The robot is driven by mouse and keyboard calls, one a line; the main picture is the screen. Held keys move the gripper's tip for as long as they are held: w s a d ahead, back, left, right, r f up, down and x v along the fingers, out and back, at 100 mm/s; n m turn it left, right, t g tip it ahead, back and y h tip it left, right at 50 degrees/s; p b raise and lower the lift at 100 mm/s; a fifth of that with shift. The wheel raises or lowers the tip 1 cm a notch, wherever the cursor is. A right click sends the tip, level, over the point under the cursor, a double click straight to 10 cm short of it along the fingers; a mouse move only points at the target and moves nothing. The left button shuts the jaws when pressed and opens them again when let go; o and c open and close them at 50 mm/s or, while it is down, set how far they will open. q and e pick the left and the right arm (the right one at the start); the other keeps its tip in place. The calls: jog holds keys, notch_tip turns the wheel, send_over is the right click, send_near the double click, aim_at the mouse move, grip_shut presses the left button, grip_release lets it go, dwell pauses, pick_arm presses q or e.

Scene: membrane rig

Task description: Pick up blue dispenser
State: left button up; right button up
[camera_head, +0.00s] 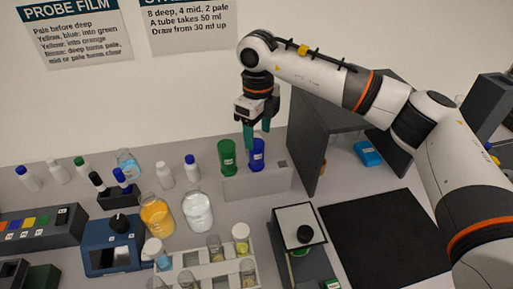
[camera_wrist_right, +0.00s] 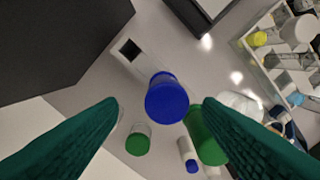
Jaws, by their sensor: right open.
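The blue dispenser (camera_head: 257,157) stands upright at the back of the bench, right of a green dispenser (camera_head: 227,158). My right gripper (camera_head: 257,138) points down over the blue dispenser, its green fingers apart. In the right wrist view the blue dispenser (camera_wrist_right: 167,100) lies between the open fingertips of the right gripper (camera_wrist_right: 160,104), with a gap to the left finger. The green dispenser (camera_wrist_right: 203,138) is partly hidden behind the right finger there. My left gripper is not in view.
A grey stand (camera_head: 340,120) rises just right of the dispensers. A clear flask (camera_head: 197,212) and an orange flask (camera_head: 157,216) stand in front on the left. A tube rack (camera_head: 205,270) is nearer. A black mat (camera_head: 380,240) lies clear at right.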

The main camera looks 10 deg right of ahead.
aim_at(256, 142)
jog(key=f+p, duration=0.1)
jog(key=f, duration=0.1)
jog(key=f+p, duration=0.1)
jog(key=f, duration=0.1)
jog(key=shift+s+a+f, duration=0.1)
jog(key=shift+s+a, duration=0.1)
jog(key=shift+f, duration=0.55)
jog(key=c, duration=0.9)
